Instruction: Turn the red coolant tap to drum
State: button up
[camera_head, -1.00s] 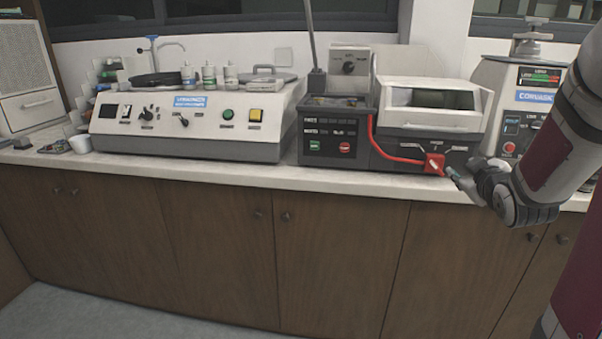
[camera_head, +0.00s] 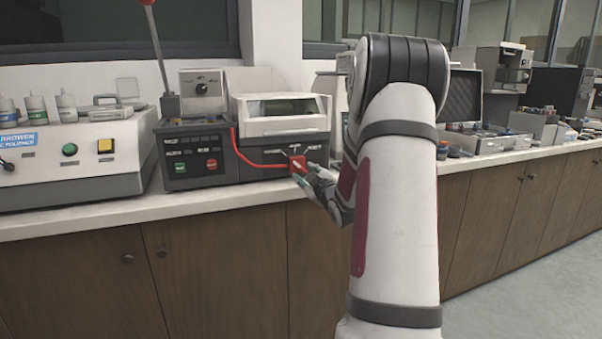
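The red coolant tap (camera_head: 298,163) sits on the front of the dark-based machine with a white lid, at the end of a red hose (camera_head: 262,164). White markings fan out above the tap, too small to read. A pale strip shows on the tap's face. My gripper (camera_head: 306,175) is at the tap's lower right, its fingertips close to or touching it; I cannot tell which. Its fingers are small and partly overlap the tap, so I cannot tell how far they are open.
The white-lidded machine (camera_head: 281,117) stands on the worktop beside a control box (camera_head: 193,155) with green and red buttons. A polisher (camera_head: 80,155) stands at the left. My arm hides part of the worktop. Open cases and small items (camera_head: 487,138) lie at the right. Wooden cabinets (camera_head: 215,270) are below.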

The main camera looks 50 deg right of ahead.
aim_at(301, 168)
jog(key=shift+x, duration=2.3)
grip_shut()
